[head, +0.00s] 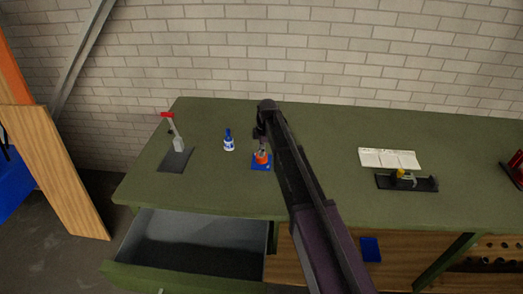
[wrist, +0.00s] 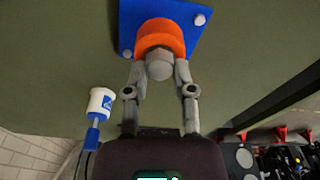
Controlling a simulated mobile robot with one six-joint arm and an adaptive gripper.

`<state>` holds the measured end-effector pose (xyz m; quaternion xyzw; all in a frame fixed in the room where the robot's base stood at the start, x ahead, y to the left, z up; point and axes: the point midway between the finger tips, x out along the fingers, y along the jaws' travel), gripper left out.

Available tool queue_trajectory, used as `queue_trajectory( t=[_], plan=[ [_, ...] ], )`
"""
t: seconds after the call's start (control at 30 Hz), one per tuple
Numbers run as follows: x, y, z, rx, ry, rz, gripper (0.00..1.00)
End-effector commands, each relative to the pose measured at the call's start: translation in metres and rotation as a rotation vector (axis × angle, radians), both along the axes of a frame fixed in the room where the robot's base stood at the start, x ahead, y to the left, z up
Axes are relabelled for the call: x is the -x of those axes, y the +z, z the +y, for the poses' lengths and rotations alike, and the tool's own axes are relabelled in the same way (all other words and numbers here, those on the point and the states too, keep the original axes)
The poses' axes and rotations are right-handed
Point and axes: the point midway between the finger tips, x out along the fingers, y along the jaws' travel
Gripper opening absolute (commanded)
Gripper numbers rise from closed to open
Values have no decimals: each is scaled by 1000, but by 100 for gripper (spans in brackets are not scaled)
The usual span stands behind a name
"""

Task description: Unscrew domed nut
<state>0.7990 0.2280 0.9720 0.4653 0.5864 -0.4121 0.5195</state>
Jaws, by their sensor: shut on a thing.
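The domed nut (wrist: 160,66) is grey and sits at the end of an orange round fitting (wrist: 160,38) on a blue plate (wrist: 125,22). In the head view the orange fitting (head: 262,156) and blue plate (head: 255,167) are on the green bench, left of my arm. My gripper (wrist: 160,72) has one finger on each side of the nut and is shut on it. In the head view my gripper (head: 261,149) is small and close above the fitting, and the nut is hard to make out there.
A white and blue bottle (head: 228,144) stands left of the plate; the wrist view shows it too (wrist: 101,103). Further left is a grey plate (head: 176,160) with a red-handled part. An open drawer (head: 200,240) juts out below. A booklet (head: 388,158) and a dark tray (head: 420,184) lie right.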

Motion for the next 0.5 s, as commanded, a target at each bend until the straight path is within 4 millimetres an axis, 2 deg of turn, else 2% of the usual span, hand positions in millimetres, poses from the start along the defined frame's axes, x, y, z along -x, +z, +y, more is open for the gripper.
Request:
queue_trajectory(
  t=[0.5],
  plan=[
    [0,0,2,-3,368,0,0]
  ],
)
